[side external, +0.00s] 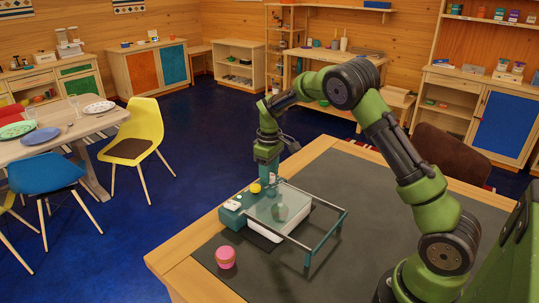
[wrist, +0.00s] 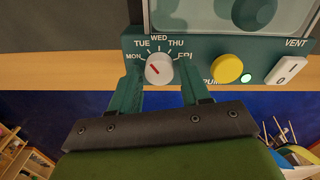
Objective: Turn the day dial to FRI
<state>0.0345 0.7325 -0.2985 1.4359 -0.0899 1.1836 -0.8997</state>
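The day dial (wrist: 159,68) is a white knob with a red pointer on a teal panel (wrist: 205,42). MON, TUE, WED, THU and FRI are lettered in an arc around it. The pointer slants up and left, roughly toward TUE; FRI (wrist: 184,56) is at the right end of the arc. My gripper (wrist: 161,82) has one finger on each side of the dial, with what look like narrow gaps; the wrist view does not clearly show contact. In the side view my gripper (side external: 266,177) points down at the panel, and the dial is hidden there.
A yellow knob (wrist: 228,68), a green light and a white VENT switch (wrist: 287,70) are right of the dial. The machine has a clear lid (side external: 280,205) and a teal bar frame (side external: 325,240). A pink round container (side external: 225,257) stands nearby on the dark mat.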

